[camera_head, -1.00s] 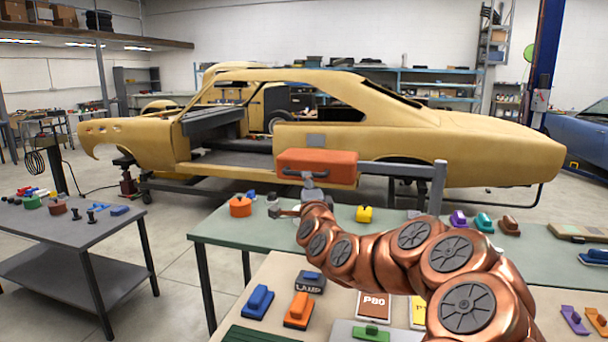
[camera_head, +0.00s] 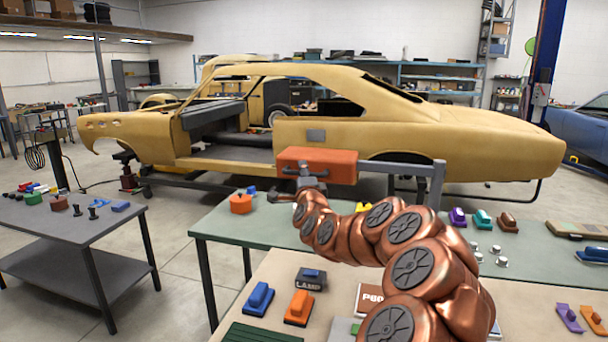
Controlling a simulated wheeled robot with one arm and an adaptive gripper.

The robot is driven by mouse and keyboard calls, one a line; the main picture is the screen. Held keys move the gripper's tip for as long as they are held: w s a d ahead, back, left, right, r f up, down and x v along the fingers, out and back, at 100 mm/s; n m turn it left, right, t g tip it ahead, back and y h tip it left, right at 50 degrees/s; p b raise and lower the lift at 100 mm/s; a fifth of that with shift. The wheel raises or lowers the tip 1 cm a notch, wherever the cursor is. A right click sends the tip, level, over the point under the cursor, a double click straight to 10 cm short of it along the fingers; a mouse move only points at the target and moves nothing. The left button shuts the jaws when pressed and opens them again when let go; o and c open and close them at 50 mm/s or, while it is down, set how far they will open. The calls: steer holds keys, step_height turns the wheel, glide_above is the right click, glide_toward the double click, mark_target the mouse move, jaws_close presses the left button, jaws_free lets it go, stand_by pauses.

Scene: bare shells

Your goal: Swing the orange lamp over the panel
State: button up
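The orange lamp (camera_head: 320,162) is a box-shaped head on a grey swing arm (camera_head: 400,168) that runs right to an upright post (camera_head: 436,190). It hangs in front of the tan car body's rear side. A small handle shows on its front left. My gripper (camera_head: 298,188) is at the lamp's lower left, by the handle. Its fingers are small and partly merge with the handle, so contact and opening are unclear.
A green-topped table (camera_head: 225,225) lies under my arm, with an orange round pot (camera_head: 241,203) and several coloured blocks. A nearer beige bench (camera_head: 260,290) holds blue and orange blocks. A grey cart (camera_head: 70,235) stands left. The floor between is clear.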

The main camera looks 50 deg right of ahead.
jaws_close()
stand_by(0.3)
